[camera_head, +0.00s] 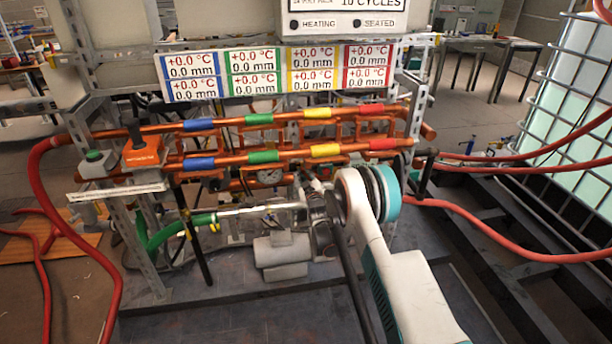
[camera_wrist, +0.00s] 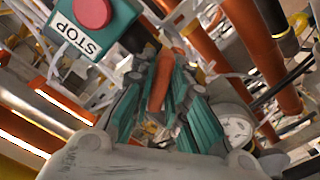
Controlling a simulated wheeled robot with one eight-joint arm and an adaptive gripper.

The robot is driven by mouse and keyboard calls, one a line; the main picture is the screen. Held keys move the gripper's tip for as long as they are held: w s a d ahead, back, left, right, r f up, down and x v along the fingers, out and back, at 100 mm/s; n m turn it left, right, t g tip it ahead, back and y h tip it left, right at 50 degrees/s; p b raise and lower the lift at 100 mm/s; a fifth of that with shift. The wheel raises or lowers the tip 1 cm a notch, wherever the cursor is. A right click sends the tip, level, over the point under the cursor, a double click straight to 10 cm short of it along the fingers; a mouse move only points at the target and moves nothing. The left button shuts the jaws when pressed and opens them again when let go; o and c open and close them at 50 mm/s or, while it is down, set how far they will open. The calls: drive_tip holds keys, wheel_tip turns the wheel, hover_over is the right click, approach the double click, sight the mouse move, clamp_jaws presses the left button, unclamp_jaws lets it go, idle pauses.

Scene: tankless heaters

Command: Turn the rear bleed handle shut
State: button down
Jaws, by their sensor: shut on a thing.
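My gripper (camera_wrist: 166,92) shows in the wrist view with its teal-padded fingers closed around an orange-red handle (camera_wrist: 159,82). The handle is a narrow lever standing between the two fingers, touched from both sides. I take it to be the bleed handle, but its valve body is hidden behind the fingers. In the head view, my white and teal arm reaches into the right part of the pipe rig, and the gripper and handle are mostly hidden there among the pipes. I cannot tell the handle's angle on its valve.
A green box with a red STOP button (camera_wrist: 93,10) is close to the gripper in the wrist view. A round gauge (camera_wrist: 236,128) is close on the right. Copper pipes (camera_head: 350,150) with coloured bands cross the rig. Red hoses (camera_head: 480,225) run at the right.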

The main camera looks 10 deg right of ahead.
drive_tip(key=m, duration=0.6)
drive_tip(key=shift+f, duration=0.15)
idle(0.4)
drive_tip(key=c, duration=1.6)
unclamp_jaws()
drive_tip(key=shift+s, duration=0.1)
drive_tip(key=s, duration=0.7)
drive_tip(key=shift+s, duration=0.2)
